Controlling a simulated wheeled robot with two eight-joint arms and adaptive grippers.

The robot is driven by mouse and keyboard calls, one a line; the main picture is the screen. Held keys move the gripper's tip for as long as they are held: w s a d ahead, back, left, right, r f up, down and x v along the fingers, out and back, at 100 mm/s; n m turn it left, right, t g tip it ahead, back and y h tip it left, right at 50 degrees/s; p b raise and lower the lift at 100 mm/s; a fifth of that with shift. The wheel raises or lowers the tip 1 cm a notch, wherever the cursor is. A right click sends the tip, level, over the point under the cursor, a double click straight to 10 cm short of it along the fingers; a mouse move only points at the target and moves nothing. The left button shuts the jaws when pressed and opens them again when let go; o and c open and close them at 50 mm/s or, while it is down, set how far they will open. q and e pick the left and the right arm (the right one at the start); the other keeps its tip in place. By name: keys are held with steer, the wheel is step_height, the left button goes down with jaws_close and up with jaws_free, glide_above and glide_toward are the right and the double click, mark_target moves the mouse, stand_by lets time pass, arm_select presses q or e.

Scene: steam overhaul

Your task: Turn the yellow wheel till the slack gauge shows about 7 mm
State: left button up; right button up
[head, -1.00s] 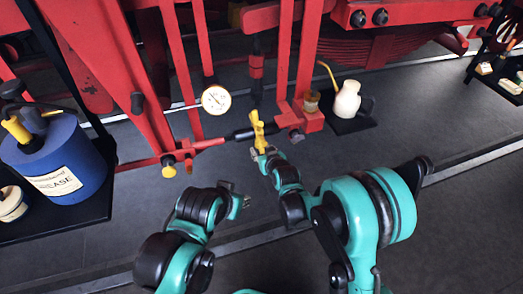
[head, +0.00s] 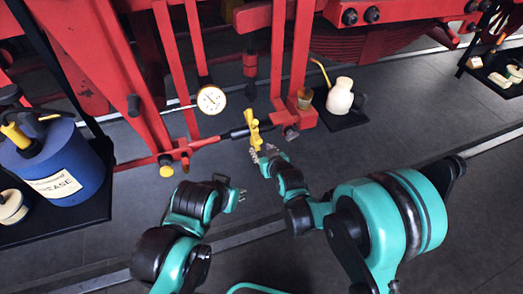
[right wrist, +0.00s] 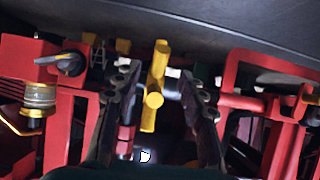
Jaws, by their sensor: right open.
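The yellow wheel (head: 254,131) is a narrow, barred handle on the dark and red rod between the red frames. The slack gauge (head: 211,99), a round white dial, stands to its upper left; its reading is too small to tell. My right gripper (head: 265,154) is just in front of the wheel. In the right wrist view, the yellow wheel (right wrist: 154,92) shows between the open fingers of the right gripper (right wrist: 160,105), with gaps on both sides. My left gripper (head: 241,195) hangs apart over the floor at the lower left; its opening is unclear.
Red frame bars (head: 283,55) rise close behind and beside the wheel. A cream jug (head: 340,97) stands on a dark mat at the right. A blue grease drum (head: 62,165) stands at the left. The grey floor in front is mostly clear.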

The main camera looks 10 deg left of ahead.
mark_target(260, 142)
steer(key=r+p, duration=0.2)
steer(key=r, duration=0.1)
steer(key=s+r+p, duration=0.1)
steer(key=r, duration=0.1)
steer(key=shift+d, duration=0.3)
steer(key=b+x, duration=0.1)
steer(key=x, duration=0.3)
steer(key=shift+f, duration=0.3)
steer(key=shift+b+x, duration=0.3)
steer(key=shift+x, duration=0.55)
arm_select(q)
step_height(260, 142, up, 3)
steer(key=shift+f, duration=0.15)
arm_select(e)
jaws_close()
arm_select(q)
steer(key=shift+f+b, duration=0.4)
steer(key=shift+f, duration=0.05)
arm_select(e)
steer(key=shift+s+f, duration=0.1)
steer(key=shift+f, duration=0.2)
